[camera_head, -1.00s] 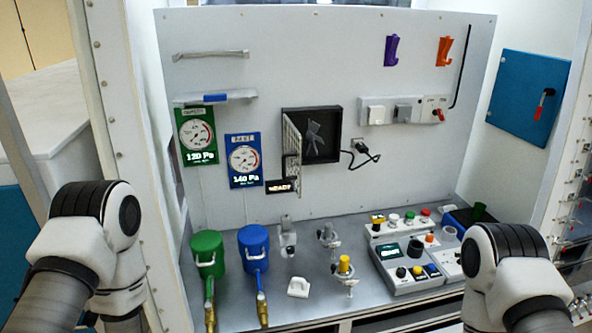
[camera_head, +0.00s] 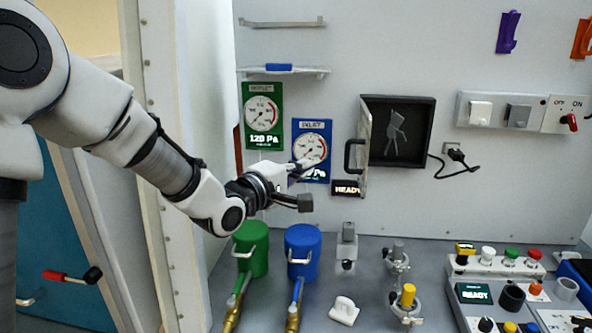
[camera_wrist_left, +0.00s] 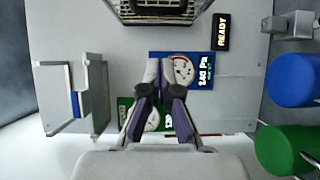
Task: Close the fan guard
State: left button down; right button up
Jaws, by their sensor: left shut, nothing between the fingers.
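The fan guard (camera_head: 364,150) is a thin grey panel with a dark handle (camera_head: 352,155). It stands open, jutting out from the left side of the black fan box (camera_head: 428,150), and the grey fan (camera_head: 395,135) inside is uncovered. My left gripper (camera_head: 308,164) is shut and empty, in front of the blue gauge and left of the guard's handle, apart from it. In the left wrist view my gripper (camera_wrist_left: 167,70) has its fingers together, with a slatted dark part, seemingly the guard (camera_wrist_left: 160,10), beyond at the top edge. My right gripper is out of view.
The blue gauge (camera_head: 311,140) and green gauge (camera_head: 262,110) hang behind my left gripper. A small READY display (camera_head: 346,188) is below the guard. Green (camera_head: 252,250) and blue (camera_head: 302,252) canisters stand below. A plug with cable (camera_head: 456,156) is right of the fan box.

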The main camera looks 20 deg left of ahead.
pick_arm(q)
jog(key=w+d+p, duration=0.2)
jog(key=w+d, duration=0.2)
jog(key=w, duration=0.2)
jog(key=shift+w+d+p, duration=0.15)
jog(key=shift+w+p, duration=0.05)
jog(key=shift+p, duration=0.1)
